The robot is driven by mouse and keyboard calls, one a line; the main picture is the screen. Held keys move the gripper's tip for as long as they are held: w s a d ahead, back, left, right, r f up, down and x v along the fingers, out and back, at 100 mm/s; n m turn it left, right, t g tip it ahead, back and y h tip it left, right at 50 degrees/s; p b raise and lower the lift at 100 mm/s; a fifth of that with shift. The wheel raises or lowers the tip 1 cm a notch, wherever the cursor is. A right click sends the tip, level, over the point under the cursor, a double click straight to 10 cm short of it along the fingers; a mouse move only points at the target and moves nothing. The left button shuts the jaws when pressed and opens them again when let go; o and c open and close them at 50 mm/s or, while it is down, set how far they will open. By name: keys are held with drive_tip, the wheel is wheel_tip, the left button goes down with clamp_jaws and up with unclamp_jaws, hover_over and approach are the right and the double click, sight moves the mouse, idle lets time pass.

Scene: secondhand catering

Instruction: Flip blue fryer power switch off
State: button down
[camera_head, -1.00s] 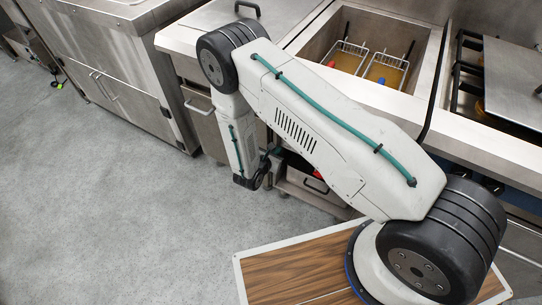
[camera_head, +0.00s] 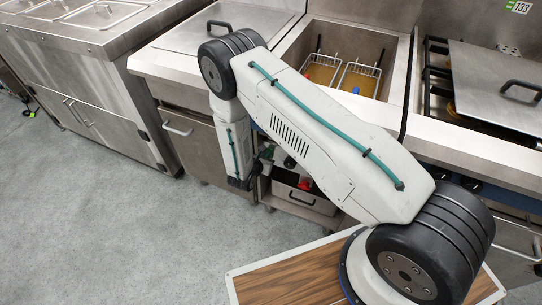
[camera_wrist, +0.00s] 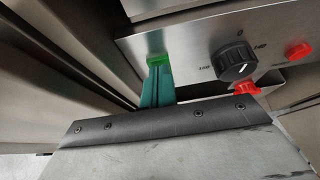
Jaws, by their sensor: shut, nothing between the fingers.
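The fryer (camera_head: 398,75) has two wire baskets in its oil well, one with a red tab (camera_head: 331,63) and one with a blue tab (camera_head: 356,90). Its steel front panel fills the upper wrist view and carries a black knob (camera_wrist: 235,63), a red light or button (camera_wrist: 298,51) and a small bright green piece (camera_wrist: 157,60), perhaps a lit switch. My gripper's teal fingers (camera_wrist: 157,84) are shut and empty, with their tips at or very near the green piece. I cannot tell whether they touch. In the head view my gripper (camera_head: 266,153) is low against the fryer front, partly hidden.
A red handle (camera_wrist: 246,89) sits just below the panel edge. A drawer (camera_head: 303,197) is under the fryer.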

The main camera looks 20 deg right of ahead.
drive_tip(key=shift+r, duration=0.15)
drive_tip(key=shift+r, duration=0.7)
drive_tip(key=shift+a, duration=0.1)
drive_tip(key=v, duration=1.3)
drive_tip(key=shift+r, duration=0.4)
